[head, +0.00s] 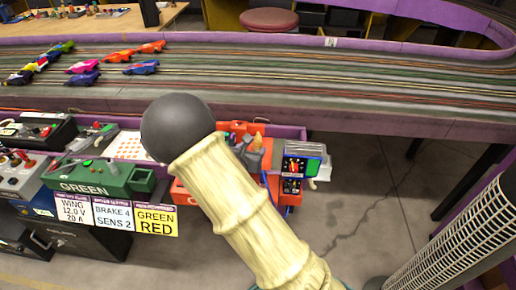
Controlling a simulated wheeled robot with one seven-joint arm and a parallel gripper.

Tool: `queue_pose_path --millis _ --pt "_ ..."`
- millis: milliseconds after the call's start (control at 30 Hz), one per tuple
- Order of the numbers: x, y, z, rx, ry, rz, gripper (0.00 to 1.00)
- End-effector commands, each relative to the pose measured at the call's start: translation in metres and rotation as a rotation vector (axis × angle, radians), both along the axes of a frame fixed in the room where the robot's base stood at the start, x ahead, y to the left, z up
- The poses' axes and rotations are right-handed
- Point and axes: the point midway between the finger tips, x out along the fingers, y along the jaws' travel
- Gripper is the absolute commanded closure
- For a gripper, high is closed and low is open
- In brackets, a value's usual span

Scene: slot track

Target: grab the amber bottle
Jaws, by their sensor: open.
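I cannot make out the amber bottle for certain. A small amber-tan pointed shape (258,139) stands among items by the red-orange case, just right of the large cream ribbed shape; it may be the bottle's top, and its lower part is hidden. The cream ribbed shape with a dark ball at its end crosses the lower middle of the head view and covers part of the shelf. I do not see my gripper's fingers in this view.
The slot track (300,68) with several toy cars runs across the back. A green control box (95,180) and label cards (115,213) sit at left. A red-and-blue stand with gauges (293,172) is right of centre.

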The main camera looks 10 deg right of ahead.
Motion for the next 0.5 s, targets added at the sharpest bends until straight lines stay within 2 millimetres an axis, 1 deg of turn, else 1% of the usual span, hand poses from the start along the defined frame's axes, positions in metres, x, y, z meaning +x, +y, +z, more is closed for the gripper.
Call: queue_pose_path --millis 33,100,200,500 --pt "0.008 -0.006 -0.005 -0.002 0.000 -0.002 0.43" --pt "0.016 -0.011 -0.009 -0.002 0.000 -0.002 0.43" --pt "0.024 -0.016 -0.013 -0.001 0.000 -0.002 0.43" --pt "0.027 -0.016 -0.013 0.001 0.001 0.000 0.43"
